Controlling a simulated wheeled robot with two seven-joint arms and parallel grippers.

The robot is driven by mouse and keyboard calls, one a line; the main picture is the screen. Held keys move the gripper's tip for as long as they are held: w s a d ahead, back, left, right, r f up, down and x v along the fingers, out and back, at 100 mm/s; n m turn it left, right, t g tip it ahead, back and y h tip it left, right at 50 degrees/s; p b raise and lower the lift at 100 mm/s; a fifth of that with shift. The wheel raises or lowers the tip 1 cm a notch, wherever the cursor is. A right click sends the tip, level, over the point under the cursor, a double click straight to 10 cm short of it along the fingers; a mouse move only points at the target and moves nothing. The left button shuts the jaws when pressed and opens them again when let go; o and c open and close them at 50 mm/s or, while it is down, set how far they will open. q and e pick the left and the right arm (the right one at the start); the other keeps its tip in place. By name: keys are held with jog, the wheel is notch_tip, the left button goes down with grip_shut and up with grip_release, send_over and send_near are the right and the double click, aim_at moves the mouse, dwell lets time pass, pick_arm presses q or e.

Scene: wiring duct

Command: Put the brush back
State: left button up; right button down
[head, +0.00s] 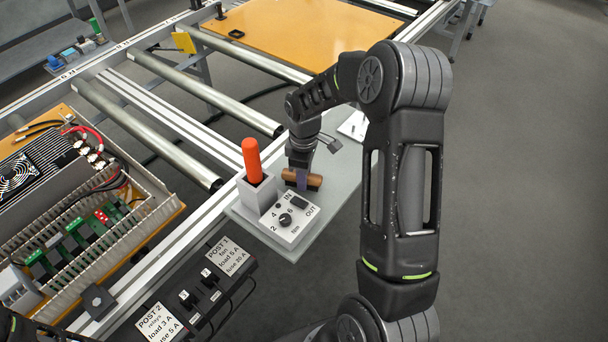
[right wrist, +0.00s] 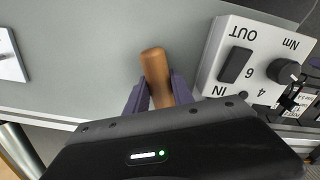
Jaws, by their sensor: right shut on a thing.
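The brush shows as a brown wooden handle or body (head: 314,182) at my right gripper (head: 303,181), over the grey side shelf (head: 340,170). In the right wrist view the brown wood (right wrist: 154,66) stands between the two purple fingers of the right gripper (right wrist: 156,92), which is shut on it. No bristles can be made out. I cannot tell whether the brush touches the shelf. My left gripper is not in view.
Beside the brush is a white torque box (head: 290,220) with a knob and IN and OUT marks. An orange-handled tool (head: 252,160) stands in a grey holder (head: 258,192). A white item (head: 354,125) lies at the shelf's far end. A wired panel (head: 80,215) is left.

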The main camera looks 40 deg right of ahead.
jog(key=shift+f, duration=0.2)
jog(key=c, duration=1.1)
grip_release()
jog(key=shift+r, duration=0.1)
notch_tip(320, 180, up, 12)
jog(key=shift+r+b, duration=0.15)
jog(key=shift+b, duration=0.35)
